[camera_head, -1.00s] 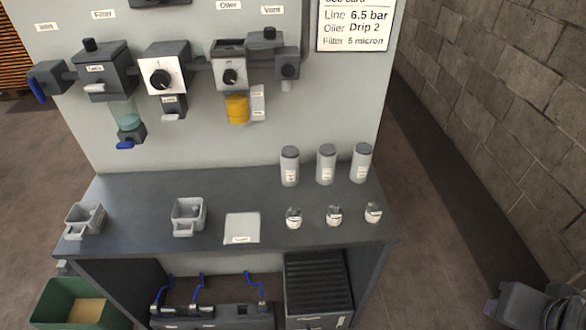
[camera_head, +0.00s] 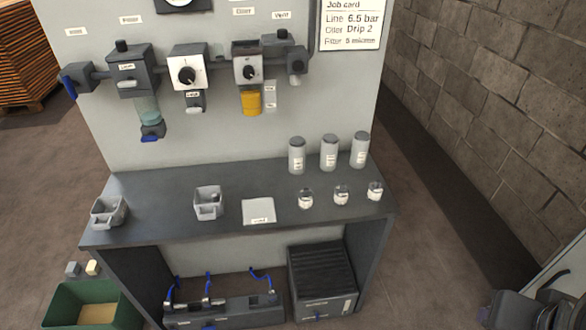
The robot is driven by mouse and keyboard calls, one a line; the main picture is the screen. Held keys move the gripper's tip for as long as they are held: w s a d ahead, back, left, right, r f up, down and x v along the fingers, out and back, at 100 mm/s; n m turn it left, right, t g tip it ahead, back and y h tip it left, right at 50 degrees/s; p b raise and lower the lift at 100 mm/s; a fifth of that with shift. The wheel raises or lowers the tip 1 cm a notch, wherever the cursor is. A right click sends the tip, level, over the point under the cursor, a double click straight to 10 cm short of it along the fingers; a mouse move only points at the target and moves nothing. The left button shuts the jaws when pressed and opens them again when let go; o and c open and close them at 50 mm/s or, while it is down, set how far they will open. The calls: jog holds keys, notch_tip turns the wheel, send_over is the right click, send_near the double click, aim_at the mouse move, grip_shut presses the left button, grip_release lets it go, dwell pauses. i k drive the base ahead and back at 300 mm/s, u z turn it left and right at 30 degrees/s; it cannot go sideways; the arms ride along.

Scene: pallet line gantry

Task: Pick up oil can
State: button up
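No label that I can read says oil can. Three grey lidded cylinders stand upright at the back right of the dark bench: the left cylinder (camera_head: 297,157), the middle cylinder (camera_head: 329,154) and the right cylinder (camera_head: 360,151). Their small labels are too small to read, so I cannot tell whether one is the oil can. Three small clear-and-white cups stand in front of them: left (camera_head: 305,199), middle (camera_head: 341,196), right (camera_head: 375,192). My gripper does not show in a way I can make out.
The bench (camera_head: 160,190) also bears two grey trays (camera_head: 108,212) (camera_head: 209,203) and a pale labelled square (camera_head: 258,211). Air-line units and a yellow bowl (camera_head: 251,103) hang on the panel. A green bin (camera_head: 60,315) stands lower left.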

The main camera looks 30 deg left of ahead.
aim_at(297, 155)
jog(key=k, duration=0.8)
jog(key=u, duration=1.8)
jog(key=i, duration=1.65)
jog(key=u, duration=0.1)
